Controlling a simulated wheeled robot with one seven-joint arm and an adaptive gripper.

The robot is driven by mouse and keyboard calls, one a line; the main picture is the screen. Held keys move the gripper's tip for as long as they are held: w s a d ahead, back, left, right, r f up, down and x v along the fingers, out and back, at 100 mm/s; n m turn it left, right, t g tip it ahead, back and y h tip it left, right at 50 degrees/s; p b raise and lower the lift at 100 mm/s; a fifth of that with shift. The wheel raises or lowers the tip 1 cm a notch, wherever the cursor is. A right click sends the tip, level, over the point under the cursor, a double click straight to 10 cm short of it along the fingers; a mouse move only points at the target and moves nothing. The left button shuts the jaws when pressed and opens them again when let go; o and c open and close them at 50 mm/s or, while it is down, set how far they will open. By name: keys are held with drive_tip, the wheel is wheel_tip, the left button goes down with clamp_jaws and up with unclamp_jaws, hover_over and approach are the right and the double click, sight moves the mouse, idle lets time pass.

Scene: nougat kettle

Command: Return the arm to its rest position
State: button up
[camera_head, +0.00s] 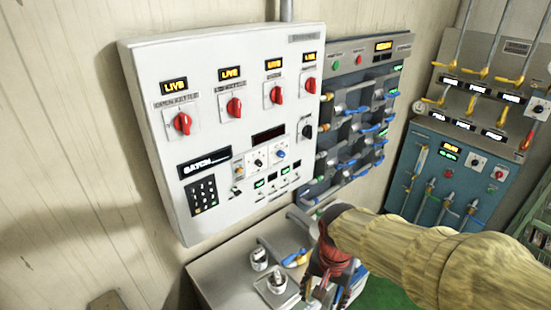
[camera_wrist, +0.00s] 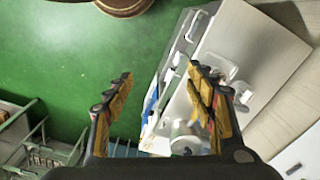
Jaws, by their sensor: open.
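My arm reaches in from the right edge of the head view in a tan padded sleeve. My gripper (camera_head: 330,287) is at its end, pointing down beside the low grey bench, and its fingertips are partly cut off by the lower frame edge. In the wrist view my gripper (camera_wrist: 160,75) is open, with its two yellow-padded fingers wide apart. Nothing is held between them. Behind the fingers are the green floor (camera_wrist: 60,60) and the pale bench top (camera_wrist: 255,50).
A white control panel (camera_head: 220,140) with red knobs hangs on the wall. A grey valve panel (camera_head: 345,125) and a blue panel (camera_head: 440,175) stand right of it. The bench (camera_head: 225,270) carries small fittings (camera_head: 277,282). A green crate (camera_wrist: 40,150) is at lower left.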

drive_tip(key=s+d+r+n+t+b, duration=0.5)
drive_tip(key=s+d+r, duration=0.2)
drive_tip(key=s+r, duration=0.1)
drive_tip(key=shift+s, duration=0.8)
drive_tip(key=shift+d, duration=0.1)
